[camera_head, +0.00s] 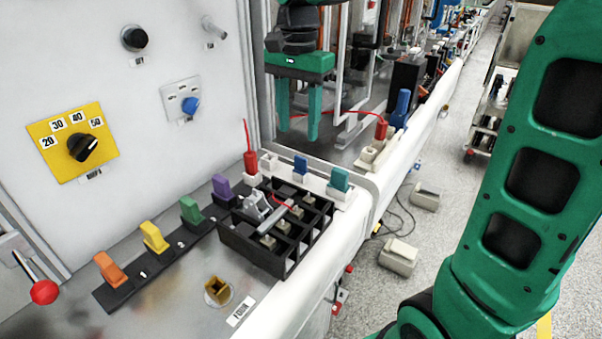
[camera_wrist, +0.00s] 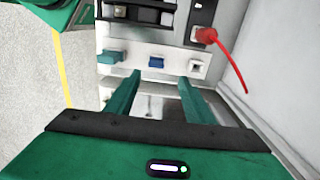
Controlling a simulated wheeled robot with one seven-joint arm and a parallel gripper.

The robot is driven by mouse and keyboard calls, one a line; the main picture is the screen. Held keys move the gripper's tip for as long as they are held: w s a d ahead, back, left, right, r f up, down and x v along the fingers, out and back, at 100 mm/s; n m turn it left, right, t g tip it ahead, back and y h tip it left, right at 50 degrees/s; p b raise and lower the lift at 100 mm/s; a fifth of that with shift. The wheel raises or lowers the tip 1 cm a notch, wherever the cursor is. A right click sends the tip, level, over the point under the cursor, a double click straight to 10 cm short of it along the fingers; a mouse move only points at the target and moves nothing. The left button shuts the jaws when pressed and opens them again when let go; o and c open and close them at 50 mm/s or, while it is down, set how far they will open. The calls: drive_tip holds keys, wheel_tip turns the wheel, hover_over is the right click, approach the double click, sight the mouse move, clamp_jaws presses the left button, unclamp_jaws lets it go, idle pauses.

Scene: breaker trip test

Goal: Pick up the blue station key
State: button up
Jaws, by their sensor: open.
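A small blue key (camera_head: 300,168) stands in a white socket strip (camera_head: 318,188) behind the black terminal block, between a red plug and a teal key. It also shows in the wrist view (camera_wrist: 156,62). My gripper (camera_head: 298,134) is open and empty, pointing down above and behind the strip. In the wrist view, my gripper (camera_wrist: 160,78) has its fingers apart, with the blue key showing between and just past the tips, not touched. A taller blue piece (camera_head: 402,105) stands on the neighbouring station at the right.
The teal key (camera_head: 340,179) and red plug (camera_head: 251,162) with its wire flank the blue key. The black terminal block (camera_head: 290,235) lies in front. Purple, green, yellow and orange keys stand in a black rack (camera_head: 125,290). A white panel (camera_head: 150,60) rises at left.

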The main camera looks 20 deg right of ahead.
sight(300, 158)
wheel_tip(300, 158, down, 4)
drive_tip(key=shift+d+r, duration=0.1)
drive_tip(key=shift+s+f, duration=0.15)
drive_tip(key=shift+f, duration=1.15)
drive_tip(key=shift+s+f, duration=0.15)
drive_tip(key=shift+f, duration=1.15)
drive_tip(key=shift+c, duration=0.5)
drive_tip(key=c, duration=1)
